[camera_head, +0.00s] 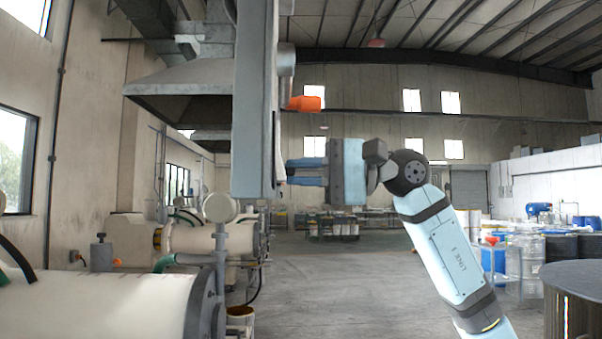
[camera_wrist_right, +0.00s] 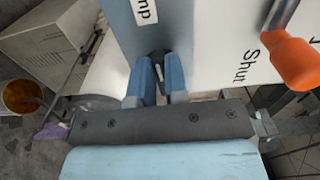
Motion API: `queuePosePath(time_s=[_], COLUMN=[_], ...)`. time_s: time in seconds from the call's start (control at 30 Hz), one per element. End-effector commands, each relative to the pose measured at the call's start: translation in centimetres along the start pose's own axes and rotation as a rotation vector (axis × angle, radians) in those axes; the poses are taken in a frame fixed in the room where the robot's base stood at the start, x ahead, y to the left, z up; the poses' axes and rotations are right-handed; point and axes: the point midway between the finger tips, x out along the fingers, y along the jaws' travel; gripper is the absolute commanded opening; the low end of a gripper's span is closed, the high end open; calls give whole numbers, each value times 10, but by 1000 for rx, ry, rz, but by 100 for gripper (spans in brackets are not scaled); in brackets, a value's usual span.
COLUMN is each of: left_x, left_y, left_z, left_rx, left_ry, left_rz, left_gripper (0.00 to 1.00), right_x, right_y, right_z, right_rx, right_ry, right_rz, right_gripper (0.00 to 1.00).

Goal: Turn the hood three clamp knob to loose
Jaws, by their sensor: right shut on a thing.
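A tall grey panel box (camera_head: 252,110) hangs in the middle of the head view, its working face seen edge-on. My right gripper (camera_head: 290,172) reaches it from the right, its two blue fingers at the lower part of that face. In the right wrist view the gripper (camera_wrist_right: 160,70) is shut on a small dark clamp knob (camera_wrist_right: 158,56). The knob sits below a label (camera_wrist_right: 145,12) of which only "mp" shows. The fingers hide most of the knob, so its turn position cannot be told. My left gripper is in neither view.
An orange-ended lever (camera_head: 305,104) sticks out of the panel above my gripper; in the wrist view its orange grip (camera_wrist_right: 295,62) is beside the word "Shut". A grey hood (camera_head: 185,88) hangs behind. Cream milling machines (camera_head: 110,300) stand lower left. The floor (camera_head: 340,280) is open.

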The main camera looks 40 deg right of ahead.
Motion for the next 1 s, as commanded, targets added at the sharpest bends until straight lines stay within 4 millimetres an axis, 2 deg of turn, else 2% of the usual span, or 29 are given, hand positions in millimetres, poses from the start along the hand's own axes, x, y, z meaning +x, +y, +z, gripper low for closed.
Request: queuePosePath(time_s=[0.07,0.1,0.2,0.57,0.77,1.0], left_x=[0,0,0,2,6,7], left_y=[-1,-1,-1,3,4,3], left_z=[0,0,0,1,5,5], left_rx=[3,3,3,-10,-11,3], left_ry=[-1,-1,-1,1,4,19], left_rz=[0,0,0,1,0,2], left_gripper=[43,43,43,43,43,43], right_x=[0,0,0,-5,-37,-93], right_y=[0,0,0,1,2,2], right_z=[0,0,0,0,-1,-1], right_rx=[-2,-2,-2,0,1,0], right_ry=[0,0,0,1,4,5], right_rz=[0,0,0,0,-1,-1], right_gripper=[0,16,39,39,39,39])
